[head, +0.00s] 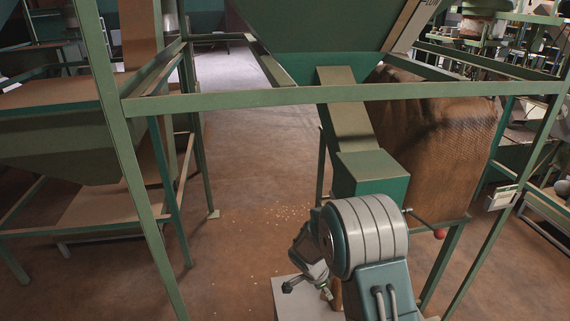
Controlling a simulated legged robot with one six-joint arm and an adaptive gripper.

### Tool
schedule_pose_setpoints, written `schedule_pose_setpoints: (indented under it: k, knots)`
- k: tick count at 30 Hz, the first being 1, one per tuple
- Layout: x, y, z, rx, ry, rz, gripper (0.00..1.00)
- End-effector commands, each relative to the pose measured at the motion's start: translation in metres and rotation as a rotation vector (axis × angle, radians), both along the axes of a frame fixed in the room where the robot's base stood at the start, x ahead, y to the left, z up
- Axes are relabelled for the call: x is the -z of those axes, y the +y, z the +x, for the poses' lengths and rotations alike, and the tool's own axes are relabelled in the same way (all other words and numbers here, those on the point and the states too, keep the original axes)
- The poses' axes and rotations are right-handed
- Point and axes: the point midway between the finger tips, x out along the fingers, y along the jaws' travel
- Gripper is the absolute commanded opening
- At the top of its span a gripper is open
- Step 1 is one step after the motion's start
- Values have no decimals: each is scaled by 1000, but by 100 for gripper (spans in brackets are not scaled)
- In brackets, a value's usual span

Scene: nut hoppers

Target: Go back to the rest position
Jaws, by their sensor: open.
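My gripper (308,288) shows at the lower middle of the head view, pointing down in front of my arm. Its two dark fingertips are apart, and I see nothing held between them. It is above or in front of a pale box-like surface (288,303) at the bottom edge. The hopper's green outlet box (371,174) is just behind my arm, under a sloping chute (346,113). A rod with a red ball knob (440,233) sticks out to the right of my arm. My arm hides the lower part of the outlet.
A green frame bar (340,93) crosses in front of the hopper (310,32), with posts (137,190) on both sides. A brown sack-like bulk (430,140) is on the right. Small nuts (285,213) lie scattered on the floor. An open aisle (235,130) runs back left of centre.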

Motion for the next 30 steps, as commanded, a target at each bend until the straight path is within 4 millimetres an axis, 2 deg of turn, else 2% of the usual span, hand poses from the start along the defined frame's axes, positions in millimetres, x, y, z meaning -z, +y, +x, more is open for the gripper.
schedule_pose_setpoints:
  k: [5, 8, 14, 21, 30]
  knots:
    - [-44, -6, -6, -72, 3, 11, 43]
    - [-77, -12, -13, -133, 6, 20, 43]
    - [-147, -23, -41, -287, 12, 39, 43]
    - [-215, -34, -87, -486, 9, 54, 43]
    - [-276, -42, -157, -756, -19, 49, 43]
